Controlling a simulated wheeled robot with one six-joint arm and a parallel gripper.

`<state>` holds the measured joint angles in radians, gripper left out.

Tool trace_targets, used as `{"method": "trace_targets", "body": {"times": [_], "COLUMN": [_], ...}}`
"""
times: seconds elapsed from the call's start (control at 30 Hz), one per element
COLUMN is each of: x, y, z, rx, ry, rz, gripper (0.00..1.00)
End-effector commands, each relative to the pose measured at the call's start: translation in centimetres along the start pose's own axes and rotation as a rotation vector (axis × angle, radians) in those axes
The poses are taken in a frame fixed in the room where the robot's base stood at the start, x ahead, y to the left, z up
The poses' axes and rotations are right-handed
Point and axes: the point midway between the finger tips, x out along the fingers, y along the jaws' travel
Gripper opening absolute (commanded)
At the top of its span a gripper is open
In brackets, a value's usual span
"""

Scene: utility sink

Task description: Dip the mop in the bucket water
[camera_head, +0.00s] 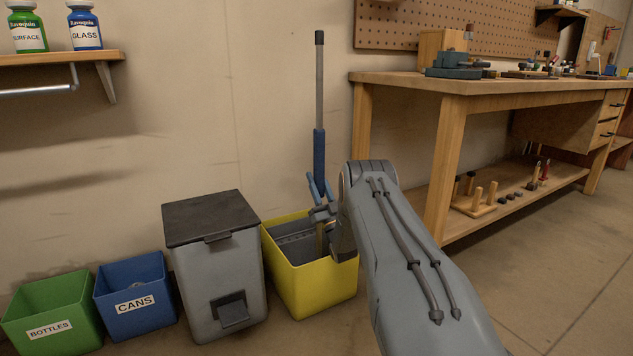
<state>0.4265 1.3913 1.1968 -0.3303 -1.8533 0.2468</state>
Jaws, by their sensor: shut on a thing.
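The mop (319,100) stands nearly upright against the wall side, with a grey pole, a dark tip and a blue sleeve. Its lower end goes down into the yellow bucket (318,288), and the mop head is hidden. My gripper (322,203) is shut on the mop's shaft just below the blue sleeve, above the bucket's rim. The bucket stands on the floor with a grey inner part at its back left. I cannot see the water, and I cannot tell whether the mop head touches it. My forearm covers the bucket's right side.
A grey lidded bin (215,265) stands close left of the bucket. A blue CANS bin (136,295) and a green BOTTLES bin (52,315) are further left. A wooden workbench (455,83) is at the right. A shelf (60,58) with two bottles hangs at upper left.

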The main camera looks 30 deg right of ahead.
Motion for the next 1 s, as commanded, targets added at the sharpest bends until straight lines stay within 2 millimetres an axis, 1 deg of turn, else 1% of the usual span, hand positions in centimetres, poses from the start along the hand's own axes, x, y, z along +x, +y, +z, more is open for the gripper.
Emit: {"method": "trace_targets", "body": {"times": [0.47, 0.57, 1.0], "x": [0.2, 0.9, 4.7], "y": [0.0, 0.0, 0.0], "z": [-0.2, -0.9, -4.7], "rx": [-0.001, -0.001, 0.0], "ry": [0.003, 0.003, 0.003], "rz": [-0.001, -0.001, -0.001], "gripper": [0.0, 0.0, 0.0]}}
